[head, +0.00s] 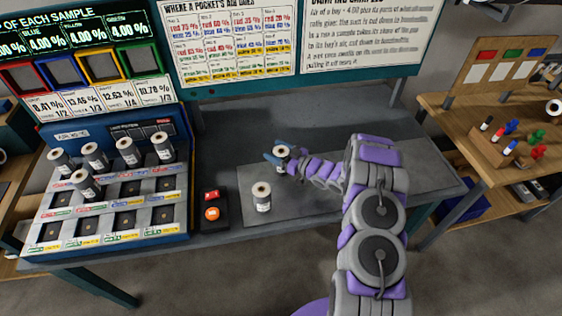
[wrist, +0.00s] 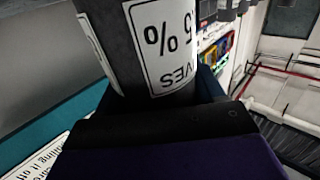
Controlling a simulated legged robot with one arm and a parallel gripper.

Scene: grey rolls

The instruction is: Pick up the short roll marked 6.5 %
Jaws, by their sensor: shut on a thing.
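My gripper (head: 275,158) is at the end of my purple and grey arm, over the grey mat on the table. It is shut on a short grey roll (head: 281,152) with a pale top. In the wrist view the held roll (wrist: 135,50) fills the upper middle, its white label upside down and partly cut off, reading "5 %" and "VES". The digits before the 5 are out of view. A second short grey roll (head: 262,196) with a white label stands upright on the mat, left of and nearer than my gripper; its number is too small to read.
A rack (head: 110,205) at the left holds several grey rolls in its back pockets; front pockets look empty. A small box with red and orange buttons (head: 212,207) sits between rack and mat. The mat's right part (head: 420,180) is clear. A wooden side table (head: 500,160) stands right.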

